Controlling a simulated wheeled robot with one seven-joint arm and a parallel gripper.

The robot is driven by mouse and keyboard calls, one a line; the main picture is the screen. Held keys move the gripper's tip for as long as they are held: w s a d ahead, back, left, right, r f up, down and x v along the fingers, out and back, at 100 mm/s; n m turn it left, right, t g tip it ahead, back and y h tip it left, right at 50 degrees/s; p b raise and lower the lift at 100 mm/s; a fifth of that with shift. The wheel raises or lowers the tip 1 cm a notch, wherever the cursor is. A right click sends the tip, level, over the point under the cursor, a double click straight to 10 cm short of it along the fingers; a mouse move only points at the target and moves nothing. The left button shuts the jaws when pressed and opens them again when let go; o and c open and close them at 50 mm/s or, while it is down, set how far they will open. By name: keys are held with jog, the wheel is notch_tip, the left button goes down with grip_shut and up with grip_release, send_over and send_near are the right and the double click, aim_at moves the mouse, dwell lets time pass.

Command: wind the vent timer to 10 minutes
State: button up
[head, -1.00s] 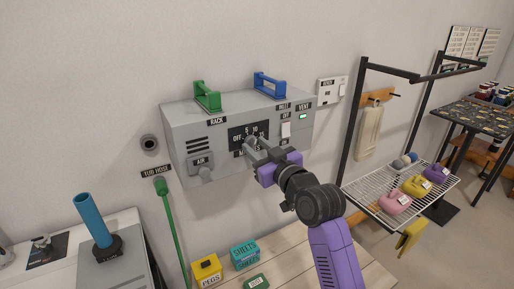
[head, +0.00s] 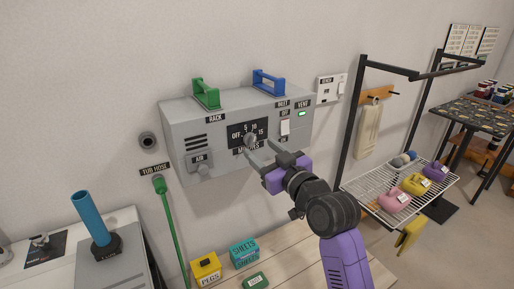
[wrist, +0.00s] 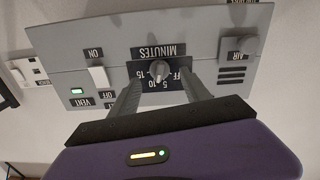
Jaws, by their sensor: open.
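The vent timer is a black dial plate (head: 238,134) marked OFF, 5, 10, 15 and MINUTES on the front of a grey wall box. Its grey knob (head: 251,140) is at the plate's middle; it also shows in the wrist view (wrist: 160,71), where the lettering is upside down. I cannot tell for sure which mark the knob points at. My gripper (head: 257,147) is open in front of the dial. In the wrist view its fingers (wrist: 162,86) are spread to either side of and below the knob, with a gap to it on both sides.
The box (head: 185,125) also bears a white switch (head: 285,128), a lit green VENT lamp (head: 302,114) and an AIR knob (head: 204,170). Green (head: 206,94) and blue (head: 268,82) handles stand on top. A counter (head: 300,250) with small boxes is below; a wire shelf is at right.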

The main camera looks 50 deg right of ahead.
aim_at(254, 142)
jog(key=v, duration=0.4)
jog(key=shift+s, duration=0.1)
jog(key=shift+w+d+r+m+p, duration=0.1)
jog(key=shift+w+d+m+p, duration=0.4)
jog(key=shift+w+p, duration=0.9)
jog(key=shift+w+d+m+p, duration=0.25)
jog(key=shift+w+m+p, duration=0.4)
jog(key=shift+w+p, duration=0.7)
jog(key=shift+w+d+r+m+p, duration=0.1)
jog(key=shift+w+d+m+p, duration=0.4)
jog(key=shift+w+p, duration=0.85)
jog(key=shift+s+a+p, duration=0.15)
jog(key=shift+s+p, duration=0.2)
